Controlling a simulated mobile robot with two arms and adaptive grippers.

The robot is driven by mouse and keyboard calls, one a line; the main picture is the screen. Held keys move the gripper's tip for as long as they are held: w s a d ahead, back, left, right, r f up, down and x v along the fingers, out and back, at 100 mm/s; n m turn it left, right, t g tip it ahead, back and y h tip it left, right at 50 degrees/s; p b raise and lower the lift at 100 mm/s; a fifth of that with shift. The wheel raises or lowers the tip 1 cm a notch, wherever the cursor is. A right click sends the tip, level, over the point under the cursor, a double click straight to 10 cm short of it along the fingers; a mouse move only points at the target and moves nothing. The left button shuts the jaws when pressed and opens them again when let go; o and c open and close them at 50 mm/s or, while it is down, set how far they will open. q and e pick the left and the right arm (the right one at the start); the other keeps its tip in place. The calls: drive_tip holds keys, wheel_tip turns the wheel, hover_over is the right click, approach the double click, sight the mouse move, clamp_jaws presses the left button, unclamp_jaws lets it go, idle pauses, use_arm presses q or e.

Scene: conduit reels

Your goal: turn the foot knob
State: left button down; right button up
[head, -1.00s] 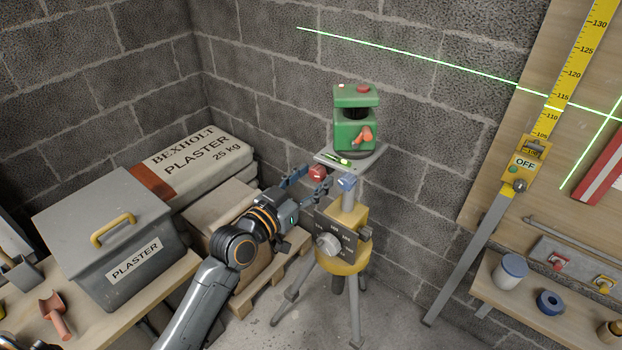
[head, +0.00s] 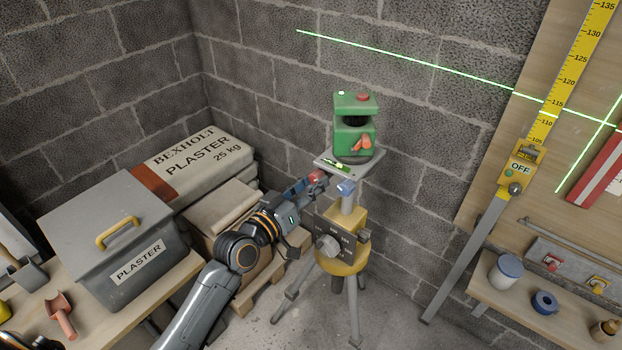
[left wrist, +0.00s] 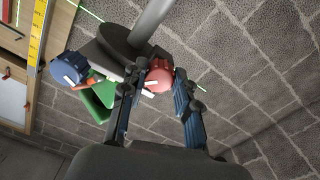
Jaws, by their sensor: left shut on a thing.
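A green laser level (head: 352,142) stands on a grey plate (head: 372,163) atop a tripod with a yellow head (head: 343,228). Under the plate are a red knob (head: 317,175) at the left and a blue knob (head: 346,187) at the front. My left gripper (head: 313,184) reaches in from the left and is shut on the red knob. In the left wrist view the red knob (left wrist: 158,76) sits between the two fingertips (left wrist: 158,84), with a white mark showing. The blue knob (left wrist: 68,68) is apart, left of the fingers. My right gripper is not in view.
A grey plaster box (head: 110,235) and plaster bags (head: 190,165) stand left. A yellow measuring staff (head: 548,125) leans at right, crossed by a green laser line. Block wall stands close behind.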

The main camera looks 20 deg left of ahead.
use_arm(q)
drive_tip(key=n+p, duration=0.1)
drive_tip(key=n, duration=0.2)
drive_tip(key=shift+r+n+p, duration=0.1)
drive_tip(key=shift+n+p, duration=0.2)
drive_tip(key=shift+n, duration=0.7)
drive_tip(key=c, duration=1)
unclamp_jaws()
